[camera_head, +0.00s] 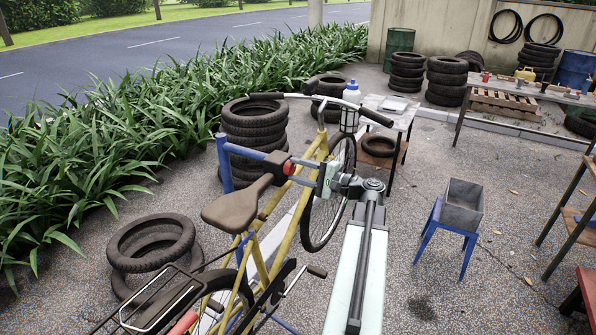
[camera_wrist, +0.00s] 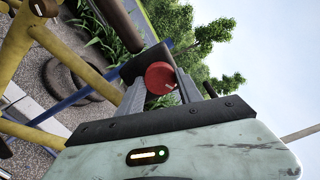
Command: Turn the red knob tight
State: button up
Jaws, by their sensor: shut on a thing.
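The red knob (camera_head: 288,168) sits on a dark clamp head (camera_head: 276,160) at the end of a blue stand arm (camera_head: 246,152), just above the brown bike saddle. My gripper (camera_head: 296,170) reaches the knob from the right, across the yellow bike frame (camera_head: 318,160). In the wrist view the round red knob (camera_wrist: 160,77) with a pale mark sits between the two grey fingers of my gripper (camera_wrist: 161,88). The fingers are shut on it. The knob's far side and exact contact faces are hidden.
The brown saddle (camera_head: 236,205) lies just below left of the knob. Handlebars (camera_head: 320,97) and a bottle (camera_head: 350,108) are beyond my arm. Stacked tires (camera_head: 255,130) stand behind the bike. A blue stool with a grey bin (camera_head: 462,204) stands right.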

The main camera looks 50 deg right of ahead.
jog(key=n, duration=1.1)
jog(key=shift+f+n, duration=0.1)
jog(key=shift+n, duration=0.3)
dwell(0.4)
jog(key=o, duration=1.4)
jog(key=shift+c, duration=0.2)
jog(key=v, duration=0.8)
jog(key=shift+w, duration=0.1)
